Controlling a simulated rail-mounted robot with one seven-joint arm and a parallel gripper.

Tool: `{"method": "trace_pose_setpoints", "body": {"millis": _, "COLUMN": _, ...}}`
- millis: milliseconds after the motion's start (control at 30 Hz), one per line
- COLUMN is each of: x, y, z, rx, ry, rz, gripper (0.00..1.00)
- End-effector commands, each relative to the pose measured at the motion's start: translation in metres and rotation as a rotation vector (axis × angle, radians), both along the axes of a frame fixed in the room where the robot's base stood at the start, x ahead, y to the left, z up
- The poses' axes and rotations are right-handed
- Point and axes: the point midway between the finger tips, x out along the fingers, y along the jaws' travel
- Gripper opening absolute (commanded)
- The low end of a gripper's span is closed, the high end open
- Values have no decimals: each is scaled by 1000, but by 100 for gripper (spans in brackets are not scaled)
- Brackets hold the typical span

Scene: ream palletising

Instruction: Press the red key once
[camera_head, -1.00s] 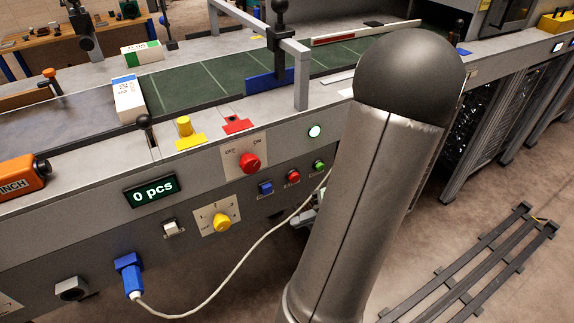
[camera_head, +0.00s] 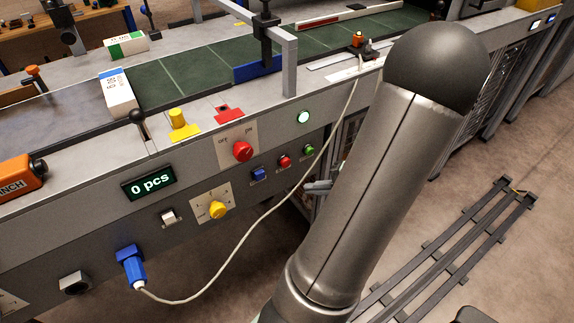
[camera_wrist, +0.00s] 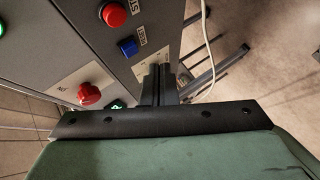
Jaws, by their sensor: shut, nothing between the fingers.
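The red key is a round red push button (camera_head: 285,161) on the front panel, between a blue button (camera_head: 259,174) and a green button (camera_head: 309,149). In the wrist view the red button (camera_wrist: 114,14) is near the top, with the blue button (camera_wrist: 129,47) below it. My gripper (camera_head: 312,186) shows small beside my arm in the head view, right of and below the red button. Its closed fingers (camera_wrist: 158,82) show in the wrist view, empty, nearer the blue button than the red one. I cannot tell their exact gap to the panel.
A red OFF/ON knob (camera_head: 242,152), a yellow dial (camera_head: 218,209), a white switch (camera_head: 168,217) and a "0 pcs" display (camera_head: 149,183) share the panel. A white cable (camera_head: 262,223) loops from a blue plug (camera_head: 131,269). A ream (camera_head: 118,92) lies by the green conveyor (camera_head: 192,72).

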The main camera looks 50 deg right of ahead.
Motion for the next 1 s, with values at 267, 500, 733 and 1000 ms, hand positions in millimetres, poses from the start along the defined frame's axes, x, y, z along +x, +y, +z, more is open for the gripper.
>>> {"method": "trace_pose_setpoints", "body": {"millis": 267, "x": 40, "y": -10, "z": -3, "rx": -3, "ry": -1, "rz": 4, "gripper": 0}}
{"method": "trace_pose_setpoints", "body": {"millis": 500, "x": 61, "y": -17, "z": 2, "rx": 0, "ry": 0, "rz": 4, "gripper": 0}}
{"method": "trace_pose_setpoints", "body": {"millis": 733, "x": 66, "y": -18, "z": 0, "rx": -1, "ry": 0, "rz": 0, "gripper": 0}}
{"method": "trace_pose_setpoints", "body": {"millis": 1000, "x": 66, "y": -18, "z": 0, "rx": -1, "ry": 1, "rz": 1, "gripper": 0}}
